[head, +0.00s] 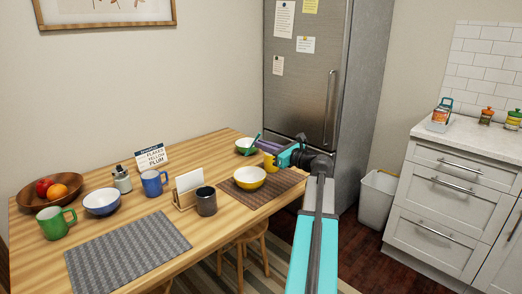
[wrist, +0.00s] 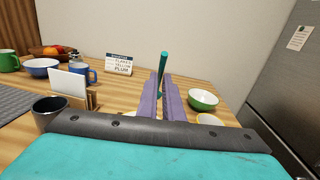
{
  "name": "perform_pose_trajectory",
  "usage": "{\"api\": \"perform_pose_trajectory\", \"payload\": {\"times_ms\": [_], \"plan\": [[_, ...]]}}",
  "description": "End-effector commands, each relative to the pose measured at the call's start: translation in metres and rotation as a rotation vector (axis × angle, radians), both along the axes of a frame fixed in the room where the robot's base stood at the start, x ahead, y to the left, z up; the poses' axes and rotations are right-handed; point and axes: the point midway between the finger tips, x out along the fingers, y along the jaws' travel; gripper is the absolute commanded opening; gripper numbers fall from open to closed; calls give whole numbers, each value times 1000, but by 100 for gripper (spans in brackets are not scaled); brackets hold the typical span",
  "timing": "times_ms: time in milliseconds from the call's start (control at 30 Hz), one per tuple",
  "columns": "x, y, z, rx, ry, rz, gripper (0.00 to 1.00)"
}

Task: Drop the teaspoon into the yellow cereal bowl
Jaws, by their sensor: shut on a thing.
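The yellow cereal bowl (head: 249,184), white inside, stands upright on the brown woven mat in the head view. My gripper (head: 266,146) is above the table, behind and slightly right of this bowl. Its purple fingers (wrist: 164,92) are shut on the teal teaspoon (wrist: 163,64), whose handle sticks up between them in the wrist view. The teaspoon (head: 255,139) also shows in the head view, in front of a green bowl. Its lower end is hidden by the fingers. In the wrist view the yellow bowl is mostly hidden behind my gripper.
The green bowl (wrist: 203,100) stands right of the fingers. A yellow mug (head: 270,163) is partly hidden by my gripper. A dark mug (head: 206,201) and napkin holder (head: 186,190) stand left of the yellow bowl. A breakfast sign (head: 151,157) stands farther back. The fridge (head: 318,95) is behind.

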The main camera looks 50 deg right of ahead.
Motion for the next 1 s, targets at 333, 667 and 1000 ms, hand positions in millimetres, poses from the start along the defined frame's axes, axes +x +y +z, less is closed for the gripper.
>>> {"api": "perform_pose_trajectory", "payload": {"times_ms": [333, 667, 1000], "plan": [[0, 0, -2, 0, 0, 1, 0], [0, 0, -20, 0, 0, 0, 0], [-1, 0, -46, 0, 0, 0, 0]]}}
